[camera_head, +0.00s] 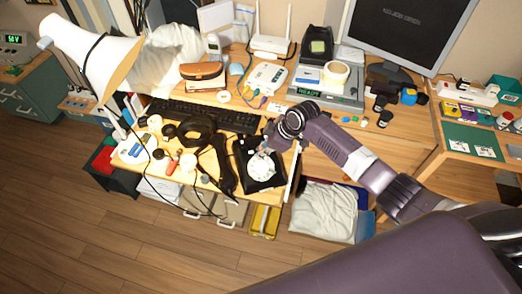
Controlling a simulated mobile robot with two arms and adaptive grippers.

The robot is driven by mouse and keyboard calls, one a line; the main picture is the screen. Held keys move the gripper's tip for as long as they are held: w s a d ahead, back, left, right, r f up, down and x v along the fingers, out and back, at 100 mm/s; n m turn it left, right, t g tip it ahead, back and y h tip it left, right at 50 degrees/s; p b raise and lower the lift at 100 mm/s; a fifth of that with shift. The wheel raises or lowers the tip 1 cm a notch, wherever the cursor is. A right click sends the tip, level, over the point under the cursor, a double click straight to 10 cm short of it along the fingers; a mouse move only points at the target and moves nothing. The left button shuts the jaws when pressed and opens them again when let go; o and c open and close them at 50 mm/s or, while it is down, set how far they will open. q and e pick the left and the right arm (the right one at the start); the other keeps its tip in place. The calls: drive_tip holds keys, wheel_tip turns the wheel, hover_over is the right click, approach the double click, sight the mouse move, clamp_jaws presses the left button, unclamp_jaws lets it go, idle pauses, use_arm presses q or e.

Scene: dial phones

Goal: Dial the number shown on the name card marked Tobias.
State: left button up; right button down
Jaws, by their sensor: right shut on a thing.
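A black dial phone (248,153) with a round white dial (262,167) stands near the desk's front edge. My right gripper (266,149) reaches down from the right and is at the upper part of the dial. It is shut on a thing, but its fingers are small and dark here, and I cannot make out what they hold. A long black handset-like shape (222,163) lies just left of the phone. Two white cards (484,151) lie on a green mat at the right; their writing is too small to read, so I cannot tell whether one says Tobias. My left gripper is out of view.
A black keyboard (205,115) lies behind the phone. A white lamp (92,55) and cluttered small parts stand at the left. Cables hang over the front edge.

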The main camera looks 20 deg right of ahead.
drive_tip(key=shift+d, duration=0.1)
drive_tip(key=shift+s+d+f, duration=0.1)
drive_tip(key=shift+s+d, duration=0.15)
drive_tip(key=shift+d, duration=0.25)
drive_tip(key=shift+s+d, duration=0.1)
drive_tip(key=shift+s+d+f+p, duration=0.15)
drive_tip(key=shift+s+d+p, duration=0.2)
drive_tip(key=shift+p, duration=0.1)
drive_tip(key=shift+s+d+f+p, duration=0.2)
drive_tip(key=shift+s+d+p, duration=0.1)
drive_tip(key=shift+s, duration=0.15)
drive_tip(key=shift+s+f, duration=0.1)
